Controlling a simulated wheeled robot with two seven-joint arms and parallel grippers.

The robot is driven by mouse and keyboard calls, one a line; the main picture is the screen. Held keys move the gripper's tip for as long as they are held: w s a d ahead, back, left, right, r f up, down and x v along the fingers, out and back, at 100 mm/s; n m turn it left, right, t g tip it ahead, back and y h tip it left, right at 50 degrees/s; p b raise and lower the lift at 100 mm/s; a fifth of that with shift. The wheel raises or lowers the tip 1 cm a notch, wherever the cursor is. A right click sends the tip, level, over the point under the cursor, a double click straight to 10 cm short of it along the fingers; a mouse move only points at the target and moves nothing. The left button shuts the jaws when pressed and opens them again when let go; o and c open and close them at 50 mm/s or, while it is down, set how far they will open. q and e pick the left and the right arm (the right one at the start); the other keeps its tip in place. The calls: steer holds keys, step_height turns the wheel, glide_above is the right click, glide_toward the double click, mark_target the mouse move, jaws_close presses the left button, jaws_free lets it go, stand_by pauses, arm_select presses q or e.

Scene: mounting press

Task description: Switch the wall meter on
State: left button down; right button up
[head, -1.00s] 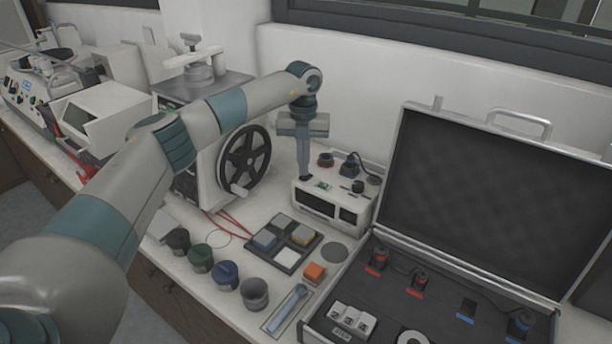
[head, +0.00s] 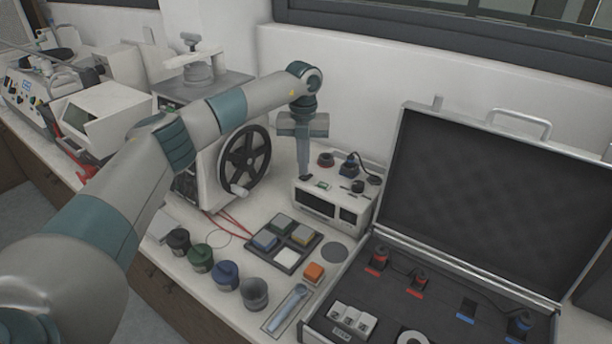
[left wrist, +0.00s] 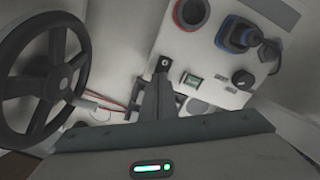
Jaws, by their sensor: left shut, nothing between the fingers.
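The meter appears to be the white box (head: 330,205) at the back of the bench, with two dark windows on its front. On its top are a small black switch with a pale tip (left wrist: 163,66), a small green-faced part (left wrist: 190,79), a black knob (left wrist: 243,79), and red-ringed and blue sockets. My left gripper (head: 304,175) is shut and empty, pointing down at the top's left end, near the black switch. In the left wrist view its fingertips (left wrist: 159,82) are just below that switch; I cannot tell if they touch. My right gripper is out of view.
A machine with a black handwheel (head: 244,160) stands close left of the gripper. A dark plug and cable (head: 350,166) rise at the box's back. An open case (head: 480,200) stands right. Sample tray (head: 284,243), several cups and an orange block lie in front.

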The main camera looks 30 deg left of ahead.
mark_target(303, 178)
arm_select(q)
steer(key=shift+f, duration=0.5)
stand_by(0.5)
steer(key=shift+s+a+f+b, duration=0.15)
steer(key=shift+f+b, duration=0.35)
steer(key=shift+b, duration=0.05)
stand_by(0.4)
steer(key=shift+w+d+r+p, duration=0.1)
steer(key=shift+r+p, duration=0.3)
steer(key=shift+r, duration=0.2)
steer(key=shift+w+d+r+p, duration=0.1)
steer(key=shift+r+p, duration=0.25)
steer(key=shift+r, duration=0.2)
steer(key=shift+s+a+r+p, duration=0.1)
steer(key=shift+r+p, duration=0.45)
steer(key=shift+r, duration=0.4)
steer(key=shift+r+p, duration=0.85)
steer(key=shift+r, duration=0.65)
